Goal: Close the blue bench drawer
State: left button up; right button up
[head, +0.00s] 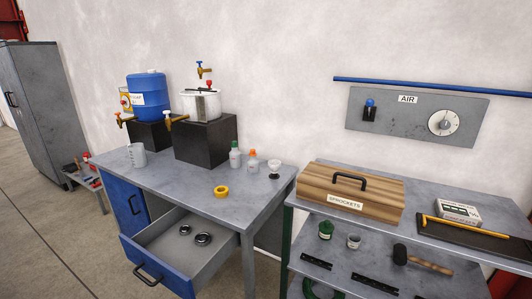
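The blue bench drawer (158,269) is pulled well out from under the grey bench, at the lower left of the head view. Its blue front carries a black bar handle (148,275). Inside the grey drawer box lie two dark ring-shaped parts, one (203,239) larger than the other (185,230). The grey bench (190,188) stands over the drawer, with a blue cabinet door (127,203) to the left of it. Neither of my grippers shows in the head view.
A blue barrel (149,96) and a white pot (201,104) stand on black blocks on the bench. A shelf unit with a wooden box (352,193) stands at right. Floor (60,240) at left is clear.

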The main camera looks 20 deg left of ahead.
aim_at(175, 260)
jog(key=u, duration=1.7)
